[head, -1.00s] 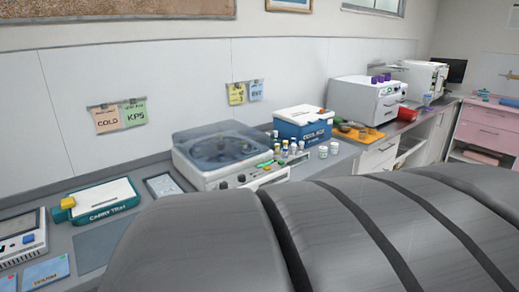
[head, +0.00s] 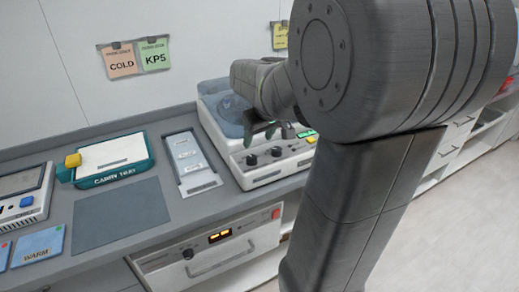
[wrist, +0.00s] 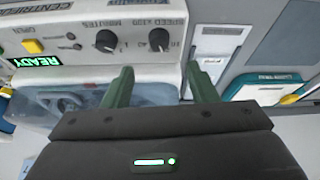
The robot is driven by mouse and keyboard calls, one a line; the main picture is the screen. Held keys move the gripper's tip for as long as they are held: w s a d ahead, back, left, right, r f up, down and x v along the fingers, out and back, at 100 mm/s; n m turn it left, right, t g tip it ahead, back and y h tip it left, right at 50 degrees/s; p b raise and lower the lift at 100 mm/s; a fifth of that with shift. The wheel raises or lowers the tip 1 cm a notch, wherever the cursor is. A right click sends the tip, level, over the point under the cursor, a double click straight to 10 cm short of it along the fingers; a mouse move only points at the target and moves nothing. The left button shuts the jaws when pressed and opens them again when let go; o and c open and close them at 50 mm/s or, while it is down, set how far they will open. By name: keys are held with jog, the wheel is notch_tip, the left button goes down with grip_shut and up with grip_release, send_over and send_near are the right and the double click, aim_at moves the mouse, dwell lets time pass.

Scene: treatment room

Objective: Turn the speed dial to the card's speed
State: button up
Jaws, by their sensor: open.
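The centrifuge (head: 270,170) stands on the counter with its clear lid down. Its front panel carries two black dials. The speed dial (wrist: 158,39) is the right one in the wrist view and the left one in the head view (head: 251,160). The minutes dial (wrist: 106,41) is beside it. The wrist view is upside down, and the pointer settings are too small to read. My gripper (wrist: 160,70) is open and empty, its fingers above the panel edge, apart from the speed dial. A COLD card (head: 121,64) and a KP5 card (head: 155,55) hang on the wall.
A green READY display (wrist: 37,60) and a yellow OPEN button (wrist: 33,46) are on the panel. Left of the centrifuge are a grey tray (head: 190,186), a teal carry tray (head: 112,178) and a dark mat (head: 122,215). My arm hides the counter to the right.

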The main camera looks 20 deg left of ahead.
aim_at(252, 157)
jog(key=x, duration=0.9)
jog(key=shift+f, duration=0.3)
jog(key=c, duration=1)
